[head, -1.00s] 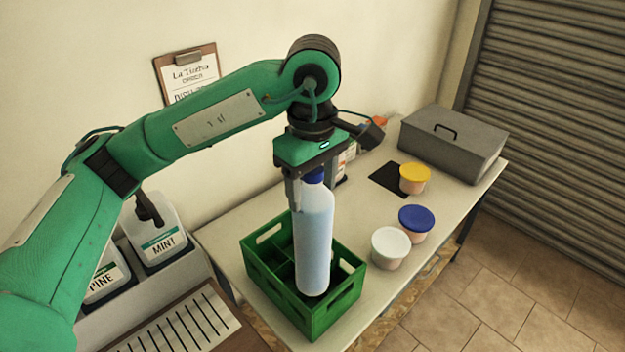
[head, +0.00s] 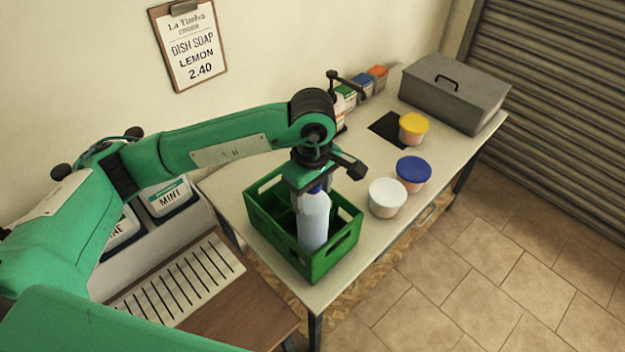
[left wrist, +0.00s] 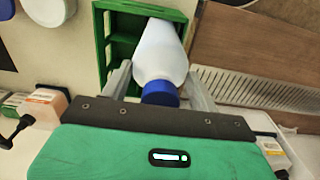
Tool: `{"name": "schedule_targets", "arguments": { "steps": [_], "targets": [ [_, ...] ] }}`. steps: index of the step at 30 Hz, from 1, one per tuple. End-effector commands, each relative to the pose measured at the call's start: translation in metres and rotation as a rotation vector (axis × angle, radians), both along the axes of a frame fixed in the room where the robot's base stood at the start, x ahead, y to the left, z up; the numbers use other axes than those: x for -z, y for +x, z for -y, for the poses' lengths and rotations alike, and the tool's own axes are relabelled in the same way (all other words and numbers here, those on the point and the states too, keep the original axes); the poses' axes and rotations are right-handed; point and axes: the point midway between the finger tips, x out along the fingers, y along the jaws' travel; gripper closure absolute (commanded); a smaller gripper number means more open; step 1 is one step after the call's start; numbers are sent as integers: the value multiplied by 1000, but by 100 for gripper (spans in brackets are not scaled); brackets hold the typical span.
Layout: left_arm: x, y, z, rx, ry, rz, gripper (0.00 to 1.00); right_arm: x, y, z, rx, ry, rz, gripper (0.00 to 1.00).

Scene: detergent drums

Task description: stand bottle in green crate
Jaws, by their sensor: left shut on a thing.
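The bottle (head: 313,222) is pale blue-white with a blue cap and stands about upright, its lower part inside the green crate (head: 328,266). The crate has compartments and sits on the table near its front left edge. My left gripper (head: 314,186) is above the crate, shut on the bottle near its cap. In the left wrist view the bottle (left wrist: 160,50) lies between the two fingers, blue cap towards the camera, with the crate (left wrist: 101,45) behind it. The bottle's base is hidden by the crate wall, so I cannot tell whether it touches the floor. My right gripper does not show.
Tubs with white (head: 387,194), blue (head: 413,169) and yellow (head: 413,124) lids stand right of the crate. A grey lidded box (head: 455,92) is at the far end. Several small cartons stand along the wall. A slatted drain tray (head: 180,280) lies at the front left.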

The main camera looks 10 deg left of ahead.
Motion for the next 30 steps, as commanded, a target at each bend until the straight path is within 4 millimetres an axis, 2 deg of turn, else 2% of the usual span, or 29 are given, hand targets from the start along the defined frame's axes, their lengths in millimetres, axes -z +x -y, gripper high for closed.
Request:
{"name": "schedule_targets", "arguments": {
  "steps": [6, 17, 18, 21, 30],
  "targets": [
    [22, 0, 0, 0, -3, 1, 100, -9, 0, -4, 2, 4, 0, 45],
    [27, 1, 0, 0, -2, 2, 100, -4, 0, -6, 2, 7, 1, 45],
    [28, 0, 0, 0, -1, -1, 37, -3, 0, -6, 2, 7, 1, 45],
    [27, 0, 0, 0, -1, -1, 18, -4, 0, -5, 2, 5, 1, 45],
    [26, 0, 0, 0, 0, -1, 17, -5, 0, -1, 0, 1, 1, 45]
  ]
}}
